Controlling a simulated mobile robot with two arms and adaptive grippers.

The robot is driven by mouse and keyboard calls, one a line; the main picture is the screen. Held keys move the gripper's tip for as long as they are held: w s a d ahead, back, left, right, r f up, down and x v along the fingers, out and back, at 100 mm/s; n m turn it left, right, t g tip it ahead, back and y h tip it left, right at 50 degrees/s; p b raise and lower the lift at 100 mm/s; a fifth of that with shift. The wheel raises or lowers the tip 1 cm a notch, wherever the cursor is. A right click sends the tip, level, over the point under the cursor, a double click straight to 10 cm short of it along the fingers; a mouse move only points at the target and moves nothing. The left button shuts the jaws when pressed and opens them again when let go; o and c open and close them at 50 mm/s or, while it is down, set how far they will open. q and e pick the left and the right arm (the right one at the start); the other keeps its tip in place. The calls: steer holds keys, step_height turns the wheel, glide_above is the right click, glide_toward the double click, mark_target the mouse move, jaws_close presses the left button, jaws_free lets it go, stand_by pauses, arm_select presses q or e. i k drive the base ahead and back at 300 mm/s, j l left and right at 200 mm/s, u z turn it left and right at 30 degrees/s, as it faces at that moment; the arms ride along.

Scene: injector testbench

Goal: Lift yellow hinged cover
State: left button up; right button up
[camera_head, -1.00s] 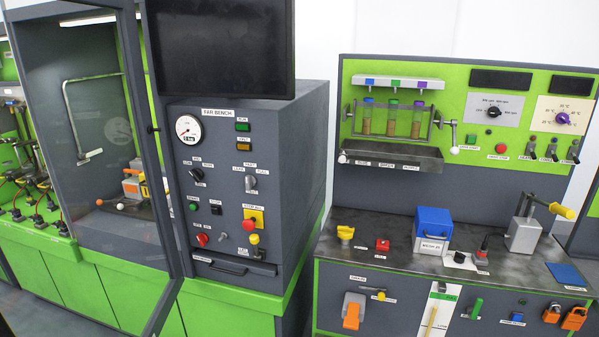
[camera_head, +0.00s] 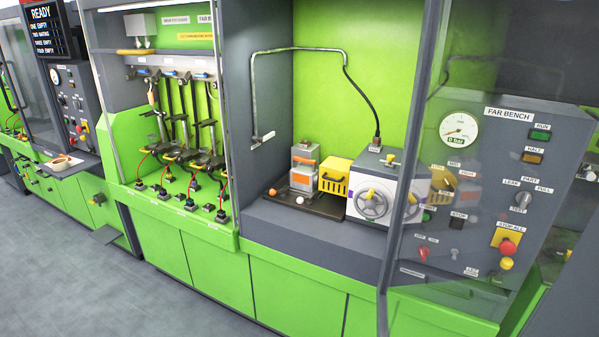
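A yellow cover (camera_head: 335,177) with dark slots on its front shows in the head view, inside the open cabinet bay right of centre. It sits low, between a grey and orange block (camera_head: 304,167) on its left and a white machine housing with a handwheel (camera_head: 374,203) on its right. It looks lowered; its hinge cannot be made out. Neither of my grippers is in view.
A framed glass door (camera_head: 408,170) stands open at the bay's right, in front of the FAR BENCH control panel (camera_head: 505,200). A bent grey pipe (camera_head: 300,50) hangs above the cover. Left is a bay with several injectors and red hoses (camera_head: 185,120). Grey floor (camera_head: 70,270) is clear at lower left.

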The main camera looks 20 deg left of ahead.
mark_target(334, 172)
steer(key=i+j, duration=0.15)
steer(key=j, duration=0.25)
steer(key=i+j, duration=0.2)
steer(key=j, duration=0.15)
steer(key=i+j, duration=0.15)
steer(key=j, duration=0.25)
steer(key=i+j, duration=0.15)
steer(key=j, duration=0.25)
steer(key=z, duration=0.05)
